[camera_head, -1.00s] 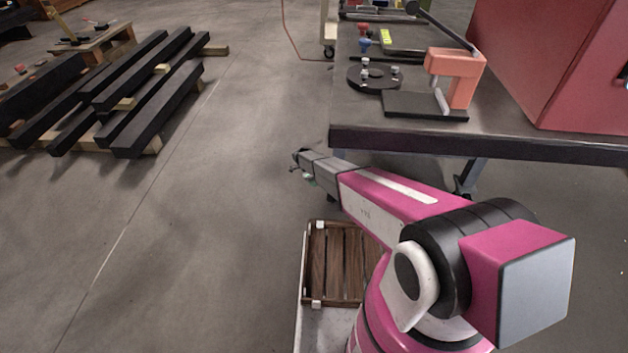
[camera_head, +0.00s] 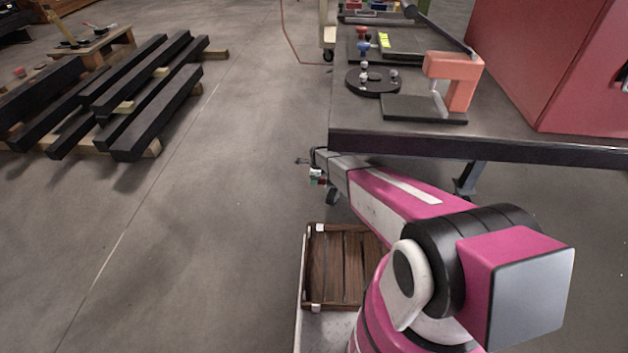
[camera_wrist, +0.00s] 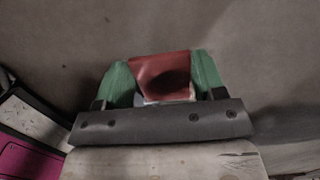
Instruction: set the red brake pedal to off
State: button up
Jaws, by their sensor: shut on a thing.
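The red brake pedal (camera_wrist: 162,72) is a red block with a dark patch on its face, seen in the wrist view. It sits between the two green fingers of my gripper (camera_wrist: 163,68), which are shut on it. In the head view my gripper (camera_head: 316,176) is small, below the left front corner of the workbench, and partly hidden by my arm. A dark caster wheel (camera_head: 333,197) shows just below it. The pedal's tilt cannot be told from these views.
The grey workbench (camera_head: 480,147) overhangs my arm and carries an orange press (camera_head: 455,80) and a round black fixture (camera_head: 373,85). Black beams (camera_head: 150,90) lie at left. Floor (camera_head: 210,200) left of the bench is clear.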

jog(key=o, duration=1.3)
jog(key=r, duration=0.7)
jog(key=d+r, duration=0.1)
jog(key=r, duration=0.2)
jog(key=shift+r, duration=0.4)
